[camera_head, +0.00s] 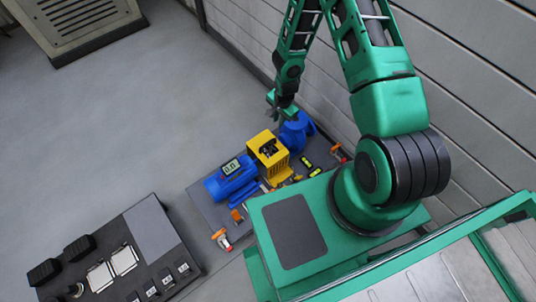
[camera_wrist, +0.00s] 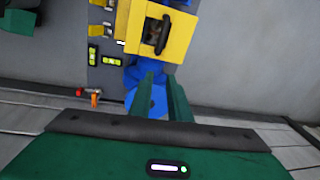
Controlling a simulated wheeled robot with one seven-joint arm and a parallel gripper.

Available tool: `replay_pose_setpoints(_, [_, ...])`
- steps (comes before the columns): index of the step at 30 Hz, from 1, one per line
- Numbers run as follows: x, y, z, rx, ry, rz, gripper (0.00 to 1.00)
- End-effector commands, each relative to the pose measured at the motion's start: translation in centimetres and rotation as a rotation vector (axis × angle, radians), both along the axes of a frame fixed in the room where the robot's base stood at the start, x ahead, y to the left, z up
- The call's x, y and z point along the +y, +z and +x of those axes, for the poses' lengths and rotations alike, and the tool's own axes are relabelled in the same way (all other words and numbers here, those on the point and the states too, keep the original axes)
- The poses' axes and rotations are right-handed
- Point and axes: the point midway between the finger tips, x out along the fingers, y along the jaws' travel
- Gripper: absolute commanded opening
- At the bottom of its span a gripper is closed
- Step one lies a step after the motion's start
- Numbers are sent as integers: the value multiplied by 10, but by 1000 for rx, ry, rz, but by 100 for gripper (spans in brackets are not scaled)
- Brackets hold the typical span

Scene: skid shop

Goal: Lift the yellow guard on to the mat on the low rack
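The yellow guard (camera_head: 268,158) sits on the skid, between a blue motor with a display and a blue pump (camera_head: 297,131). In the wrist view the guard (camera_wrist: 168,45) lies beyond my fingertips, with a dark handle (camera_wrist: 156,33) on its top. My gripper (camera_head: 283,105) is above the pump end of the skid, apart from the guard. In the wrist view its two green fingers (camera_wrist: 162,80) show a gap with nothing held. A low dark rack (camera_head: 118,238) stands at lower left; a plain grey patch (camera_head: 152,230) on it looks like the mat.
The blue motor (camera_head: 231,181) is close beside the guard. Small yellow-green levels (camera_head: 311,167) and orange-handled parts (camera_head: 221,238) are around the skid. Several black and white items (camera_head: 112,268) occupy the rack beside the grey patch. A panelled wall (camera_head: 470,90) runs behind my arm.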

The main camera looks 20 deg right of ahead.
Motion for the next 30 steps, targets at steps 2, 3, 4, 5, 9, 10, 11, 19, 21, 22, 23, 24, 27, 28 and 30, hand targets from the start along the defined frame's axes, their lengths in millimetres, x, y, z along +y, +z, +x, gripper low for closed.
replay_pose_setpoints(2, [15,-27,-8,0,-33,28,17])
replay_pose_setpoints(3, [21,-37,-10,-4,-49,39,17])
replay_pose_setpoints(4, [25,-44,-12,-6,-61,48,17])
replay_pose_setpoints(5, [29,-50,-14,-8,-71,55,17])
replay_pose_setpoints(9, [41,-68,-19,-16,-105,77,17])
replay_pose_setpoints(10, [42,-70,-20,-16,-109,79,17])
replay_pose_setpoints(11, [43,-72,-20,-17,-111,81,17])
replay_pose_setpoints(19, [44,-106,-14,-17,-115,83,17])
replay_pose_setpoints(21, [45,-115,-12,-17,-115,83,17])
replay_pose_setpoints(22, [45,-118,-12,-18,-115,82,17])
replay_pose_setpoints(23, [45,-120,-11,-18,-115,82,17])
replay_pose_setpoints(24, [45,-123,-11,-18,-115,82,17])
replay_pose_setpoints(27, [45,-127,-10,-18,-115,82,17])
replay_pose_setpoints(28, [45,-128,-9,-18,-115,82,17])
replay_pose_setpoints(30, [45,-134,-9,-18,-115,82,17])
